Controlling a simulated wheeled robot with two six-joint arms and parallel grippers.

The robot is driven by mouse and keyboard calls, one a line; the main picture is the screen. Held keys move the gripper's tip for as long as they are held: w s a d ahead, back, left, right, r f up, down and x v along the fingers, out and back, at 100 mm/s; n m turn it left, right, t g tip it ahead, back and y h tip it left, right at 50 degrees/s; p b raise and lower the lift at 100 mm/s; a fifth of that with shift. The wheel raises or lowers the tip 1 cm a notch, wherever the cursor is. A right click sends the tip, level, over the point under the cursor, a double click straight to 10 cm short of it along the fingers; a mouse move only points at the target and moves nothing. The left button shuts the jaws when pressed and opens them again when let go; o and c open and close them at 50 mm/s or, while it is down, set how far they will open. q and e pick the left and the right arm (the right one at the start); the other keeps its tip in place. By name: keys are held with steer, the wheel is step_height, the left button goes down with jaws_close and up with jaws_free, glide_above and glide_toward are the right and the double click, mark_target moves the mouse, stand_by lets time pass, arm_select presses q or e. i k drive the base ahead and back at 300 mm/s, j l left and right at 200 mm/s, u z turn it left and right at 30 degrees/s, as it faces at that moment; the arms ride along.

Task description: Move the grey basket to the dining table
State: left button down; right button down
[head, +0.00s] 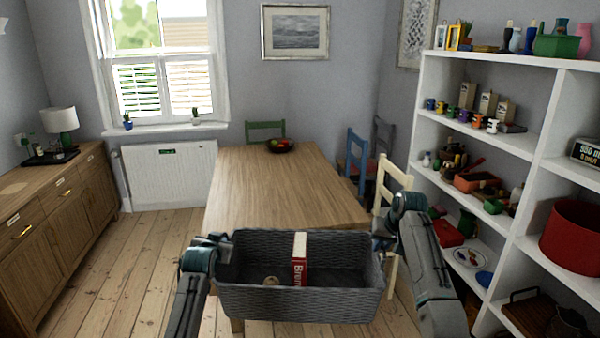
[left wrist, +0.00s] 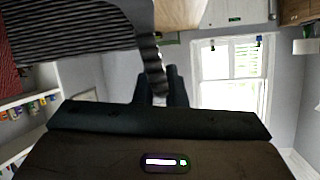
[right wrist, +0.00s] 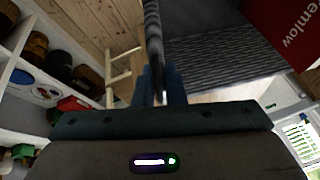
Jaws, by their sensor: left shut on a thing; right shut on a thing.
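The grey woven basket (head: 300,304) hangs level between my two arms in the head view, in front of the near edge of the wooden dining table (head: 270,190). A red and white box (head: 299,262) and a small brownish item (head: 270,281) are inside it. My left gripper (head: 226,250) is shut on the basket's left rim; the left wrist view shows the rim between its fingers (left wrist: 160,85). My right gripper (head: 380,238) is shut on the right rim, which also shows between its fingers in the right wrist view (right wrist: 158,85). The basket hides part of the table's near end.
A fruit bowl (head: 281,145) stands at the table's far end; the rest of the visible top is clear. Chairs (head: 393,185) line its right side. A loaded white shelf (head: 500,150) stands at the right, a wooden sideboard (head: 60,210) at the left.

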mark_target(276, 175)
steer(key=i+l, duration=0.1)
steer(key=i, duration=3.35)
steer(key=i+j+u, duration=0.1)
steer(key=u, duration=0.35)
steer(key=i+l, duration=0.05)
steer(key=i, duration=0.05)
